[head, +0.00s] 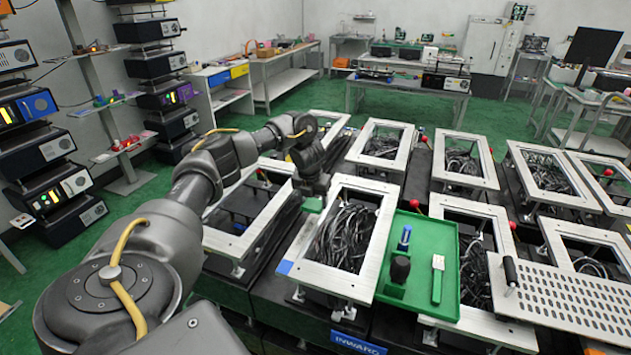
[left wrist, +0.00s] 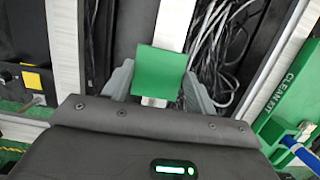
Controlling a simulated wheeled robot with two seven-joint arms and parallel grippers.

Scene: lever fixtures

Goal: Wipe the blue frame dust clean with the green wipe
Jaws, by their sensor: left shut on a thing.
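My left gripper (head: 312,190) points down near the far left part of a silver frame (head: 377,240). It is shut on the green wipe (head: 313,204), a flat green piece that shows between the fingers in the left wrist view (left wrist: 160,72). A pale frame bar (left wrist: 167,22) runs behind the wipe there; I cannot tell whether they touch. A blue mark (head: 284,267) sits on the near left corner of this silver frame. I cannot make out dust on it. My right gripper is not in view.
A green tray (head: 413,278) lies right of the frame, holding a blue-handled tool (head: 404,238), a black-topped item (head: 400,268) and a green brush-like item (head: 437,279). Its wall reads CLEAN KIT in the left wrist view (left wrist: 287,88). Other open frames and a perforated plate (head: 565,300) surround it.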

